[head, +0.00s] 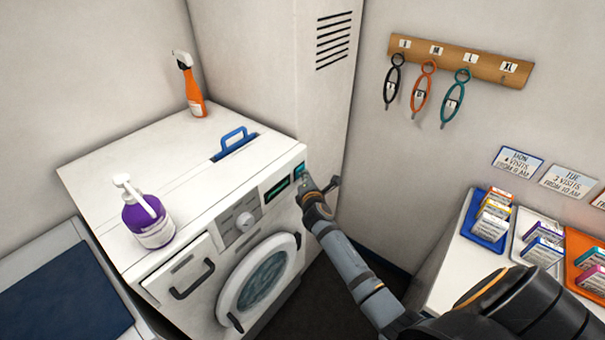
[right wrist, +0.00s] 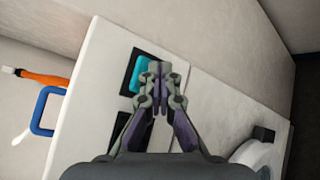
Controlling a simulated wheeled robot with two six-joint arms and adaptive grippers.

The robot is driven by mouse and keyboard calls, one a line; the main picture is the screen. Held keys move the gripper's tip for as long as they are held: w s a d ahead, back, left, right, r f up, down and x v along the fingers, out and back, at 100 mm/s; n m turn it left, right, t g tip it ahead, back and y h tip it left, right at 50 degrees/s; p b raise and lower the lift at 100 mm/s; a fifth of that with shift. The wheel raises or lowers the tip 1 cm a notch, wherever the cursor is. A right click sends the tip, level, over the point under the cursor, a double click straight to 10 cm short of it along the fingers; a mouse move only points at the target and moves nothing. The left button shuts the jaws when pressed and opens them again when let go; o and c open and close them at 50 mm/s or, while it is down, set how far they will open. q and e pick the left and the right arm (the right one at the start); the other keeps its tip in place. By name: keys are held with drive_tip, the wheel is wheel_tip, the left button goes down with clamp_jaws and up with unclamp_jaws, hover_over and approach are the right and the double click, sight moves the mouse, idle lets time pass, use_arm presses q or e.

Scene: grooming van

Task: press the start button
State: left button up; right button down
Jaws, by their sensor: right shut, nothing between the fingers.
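The white washing machine (head: 190,215) stands at the left in the head view. A teal square, which looks like the start button (head: 299,169), is at the right end of its front panel, beside a dark display (head: 277,190). My right gripper (head: 305,182) is at that end of the panel, close to the teal square. In the right wrist view my shut, empty fingertips (right wrist: 157,72) overlap the right edge of the teal square (right wrist: 139,75). I cannot tell whether they touch it. My left gripper is not in view.
A purple pump bottle (head: 147,215) and an orange spray bottle (head: 190,85) stand on the machine top, near a blue handle (head: 235,142). A tall white cabinet (head: 265,70) rises behind. At right, a counter holds trays of small boxes (head: 495,208).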

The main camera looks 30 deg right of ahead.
idle(0.4)
drive_tip(key=shift+s+d+p, duration=0.35)
drive_tip(key=shift+s+p, duration=0.05)
drive_tip(key=shift+s, duration=0.4)
drive_tip(key=s, duration=0.1)
drive_tip(key=s+d, duration=0.1)
drive_tip(key=s, duration=0.1)
drive_tip(key=s+d+p, duration=0.1)
drive_tip(key=shift+s, duration=0.3)
idle(1.3)
